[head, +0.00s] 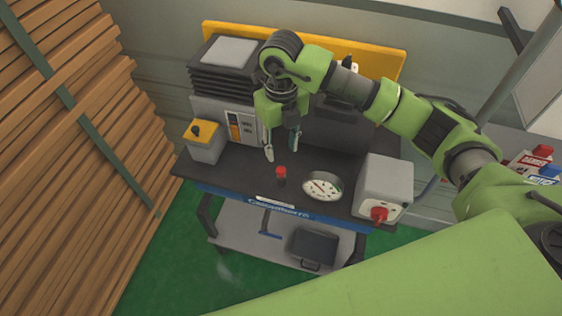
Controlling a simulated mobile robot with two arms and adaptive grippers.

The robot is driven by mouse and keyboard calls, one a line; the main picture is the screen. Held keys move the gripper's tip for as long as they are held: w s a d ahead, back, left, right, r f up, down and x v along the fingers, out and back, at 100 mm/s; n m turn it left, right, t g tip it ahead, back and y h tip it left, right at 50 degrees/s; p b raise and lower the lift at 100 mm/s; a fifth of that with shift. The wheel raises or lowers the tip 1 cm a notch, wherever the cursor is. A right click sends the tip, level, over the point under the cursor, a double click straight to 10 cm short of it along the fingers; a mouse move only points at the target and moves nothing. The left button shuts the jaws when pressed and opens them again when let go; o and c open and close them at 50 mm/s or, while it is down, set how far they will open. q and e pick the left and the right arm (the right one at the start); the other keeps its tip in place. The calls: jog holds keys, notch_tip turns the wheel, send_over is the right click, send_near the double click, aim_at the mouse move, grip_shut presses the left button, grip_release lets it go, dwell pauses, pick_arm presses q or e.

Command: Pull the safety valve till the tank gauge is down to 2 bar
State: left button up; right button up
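A small red-topped part (281,172) on a dark stem, which looks like the safety valve, stands on the dark bench top. A round white gauge (322,187) sits just to its right; its needle reading is too small to tell. My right gripper (282,149) points down above and slightly behind the red-topped part. Its two fingers are apart with nothing between them, and it appears clear of the red top. My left gripper is not in view.
A grey box (385,182) with a red knob (379,214) stands at the bench's right end. A yellow-topped box (203,141) is at the left. Stacked timber (75,170) fills the left side. Green floor (170,262) is clear.

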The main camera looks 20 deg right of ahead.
aim_at(281, 169)
notch_tip(281, 169, down, 9)
jog(key=shift+r+p, duration=0.2)
jog(key=shift+p, duration=0.85)
